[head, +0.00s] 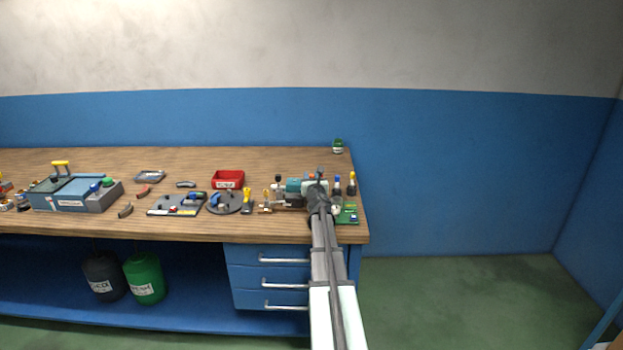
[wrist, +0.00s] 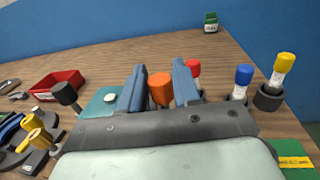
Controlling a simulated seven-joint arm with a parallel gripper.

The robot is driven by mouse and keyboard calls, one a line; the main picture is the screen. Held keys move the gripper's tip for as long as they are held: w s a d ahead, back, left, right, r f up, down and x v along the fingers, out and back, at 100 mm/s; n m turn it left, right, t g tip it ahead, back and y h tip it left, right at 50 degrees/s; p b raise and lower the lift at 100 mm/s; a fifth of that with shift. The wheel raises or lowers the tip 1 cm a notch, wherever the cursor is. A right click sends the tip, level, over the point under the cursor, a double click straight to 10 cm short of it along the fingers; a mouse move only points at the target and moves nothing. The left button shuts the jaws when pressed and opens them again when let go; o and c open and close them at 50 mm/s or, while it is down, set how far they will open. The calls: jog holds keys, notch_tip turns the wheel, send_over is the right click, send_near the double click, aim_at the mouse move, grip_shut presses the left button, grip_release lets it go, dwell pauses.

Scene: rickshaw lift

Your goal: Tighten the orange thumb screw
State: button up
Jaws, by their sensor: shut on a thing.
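The orange thumb screw (wrist: 160,88) shows in the wrist view between the two blue fingers of my gripper (wrist: 160,88). My gripper is shut on the orange screw, with one finger at its left and one at its right. The teal block (wrist: 102,104) lies just left of and behind the fingers, with a white button on it. In the head view my gripper (head: 318,190) is over the right end of the workbench, and the arm hides the orange screw there. The lower part of the screw is hidden by my gripper body in the wrist view.
A black knob (wrist: 64,93) stands to the left. Red (wrist: 193,68), blue (wrist: 242,76) and yellow (wrist: 283,65) capped pieces stand close on the right. A red bin (wrist: 57,85) and a green jar (wrist: 211,22) are farther back.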

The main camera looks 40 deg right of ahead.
dwell(0.4)
jog(key=o, duration=0.9)
jog(key=shift+f, duration=0.1)
jog(key=shift+s+a, duration=0.1)
jog(key=shift+s, duration=0.05)
jog(key=v, duration=1.3)
jog(key=shift+s+a, duration=0.15)
jog(key=shift+a, duration=0.1)
jog(key=shift+o, duration=0.3)
